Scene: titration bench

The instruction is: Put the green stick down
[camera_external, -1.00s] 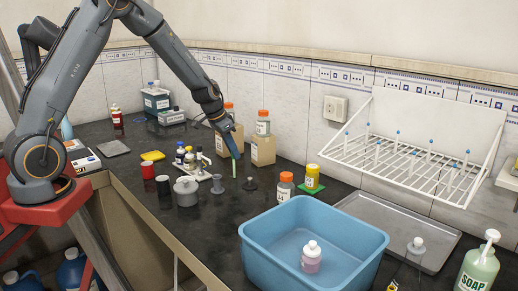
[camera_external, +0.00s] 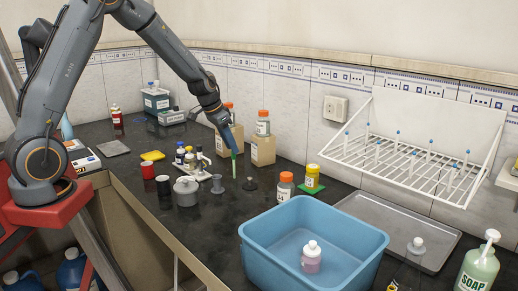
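The green stick (camera_external: 234,166) is a thin upright rod under my gripper (camera_external: 233,148). Its upper end is at the fingertips, and the gripper appears shut on it. Its lower end is at or just above the dark bench top (camera_external: 222,236); I cannot tell whether it touches. The fingers are small in this view and partly hide the top of the stick.
A rack of small bottles (camera_external: 190,160) is to the left. Cardboard blocks (camera_external: 262,150) with orange-capped bottles stand behind. A blue basin (camera_external: 312,238) fills the front right.

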